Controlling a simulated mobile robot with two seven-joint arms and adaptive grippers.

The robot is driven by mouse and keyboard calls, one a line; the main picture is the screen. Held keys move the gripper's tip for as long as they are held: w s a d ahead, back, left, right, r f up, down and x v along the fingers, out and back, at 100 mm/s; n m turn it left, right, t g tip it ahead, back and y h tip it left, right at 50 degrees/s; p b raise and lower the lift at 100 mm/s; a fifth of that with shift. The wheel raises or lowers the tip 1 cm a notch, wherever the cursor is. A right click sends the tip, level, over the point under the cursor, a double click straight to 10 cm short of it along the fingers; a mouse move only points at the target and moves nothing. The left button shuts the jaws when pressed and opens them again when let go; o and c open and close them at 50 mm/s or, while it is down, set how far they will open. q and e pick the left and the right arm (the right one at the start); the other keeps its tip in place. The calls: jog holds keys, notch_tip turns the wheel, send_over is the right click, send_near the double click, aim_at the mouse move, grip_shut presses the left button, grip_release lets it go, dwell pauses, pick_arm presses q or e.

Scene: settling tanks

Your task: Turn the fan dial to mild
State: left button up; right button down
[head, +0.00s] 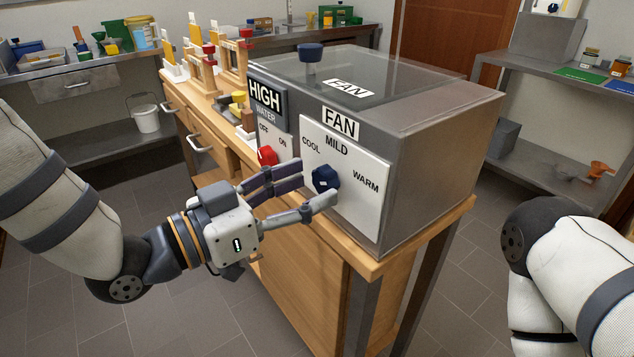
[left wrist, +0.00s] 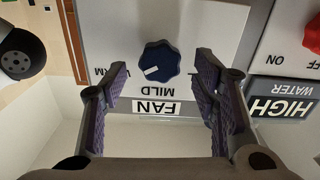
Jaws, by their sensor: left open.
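The fan dial (head: 325,179) is a dark blue lobed knob on a white panel labelled COOL, MILD and WARM. In the left wrist view, which shows the panel upside down, the dial (left wrist: 160,55) carries a white mark on its lower left, on the WARM side of MILD. My left gripper (head: 317,186) is open, its fingers reaching towards the panel. In the left wrist view the dial shows between the fingertips (left wrist: 160,68), with gaps on both sides. COOL is hidden there. My right gripper is out of view.
A red OFF/ON water knob (head: 267,156) sits left of the fan panel, under a HIGH WATER sign (head: 266,99). The grey tank (head: 440,140) stands on a wooden cabinet (head: 300,290). A blue knob (head: 311,52) tops the tank. Wooden racks (head: 208,62) stand behind.

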pick_arm(q)
jog(key=shift+x, duration=1.25)
jog(key=c, duration=1.2)
jog(key=shift+o, duration=0.2)
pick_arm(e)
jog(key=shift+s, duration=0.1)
pick_arm(q)
jog(key=shift+r+n+p, duration=0.1)
jog(key=shift+n+p, duration=0.25)
jog(key=shift+n, duration=0.75)
jog(key=n, duration=0.2)
jog(key=shift+n, duration=0.3)
jog(key=n, duration=0.3)
jog(key=shift+n+p, duration=0.3)
jog(key=shift+f+n, duration=0.2)
jog(key=shift+n, duration=1.5)
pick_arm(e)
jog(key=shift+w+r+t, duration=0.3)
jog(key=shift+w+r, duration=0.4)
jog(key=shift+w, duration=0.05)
